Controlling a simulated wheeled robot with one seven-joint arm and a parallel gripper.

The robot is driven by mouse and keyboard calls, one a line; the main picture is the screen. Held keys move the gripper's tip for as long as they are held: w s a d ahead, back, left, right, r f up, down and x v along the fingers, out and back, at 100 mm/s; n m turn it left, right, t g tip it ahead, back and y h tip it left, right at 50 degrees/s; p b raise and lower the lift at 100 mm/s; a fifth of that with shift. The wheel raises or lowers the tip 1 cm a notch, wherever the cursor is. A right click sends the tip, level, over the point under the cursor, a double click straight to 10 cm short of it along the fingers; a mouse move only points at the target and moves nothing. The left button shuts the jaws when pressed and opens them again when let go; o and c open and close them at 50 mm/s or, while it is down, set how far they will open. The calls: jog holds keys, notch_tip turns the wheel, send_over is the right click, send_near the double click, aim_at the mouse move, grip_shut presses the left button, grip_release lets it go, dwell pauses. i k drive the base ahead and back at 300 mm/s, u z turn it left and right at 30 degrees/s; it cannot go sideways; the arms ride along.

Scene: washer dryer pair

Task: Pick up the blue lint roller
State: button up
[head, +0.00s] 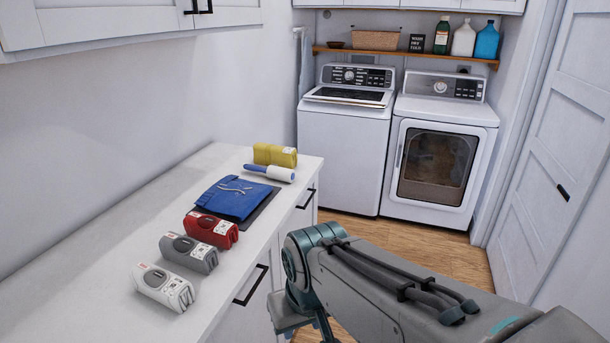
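The lint roller (280,174) lies on the white counter in the head view, with a blue handle pointing left and a white roller end to the right. It lies between a folded blue cloth and a yellow block-shaped package. My arm reaches in from the lower right, in front of the counter's edge. Its far end bends down out of the picture, so my gripper's fingers are not seen. The arm is clear of the lint roller, which stands free on the counter.
On the white counter (60,290) are the yellow package (275,154), the blue cloth (232,198) on a dark mat, and red (210,228), grey (188,253) and white (162,286) boxy items. A washer (343,150) and dryer (437,160) stand behind. Wooden floor lies between.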

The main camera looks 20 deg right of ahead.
aim_at(288, 175)
jog(key=z, duration=1.6)
jog(key=i, duration=1.55)
jog(key=u, duration=0.35)
jog(key=i, duration=1)
jog(key=u, duration=1.4)
jog(key=i, duration=0.45)
jog(key=u, duration=0.4)
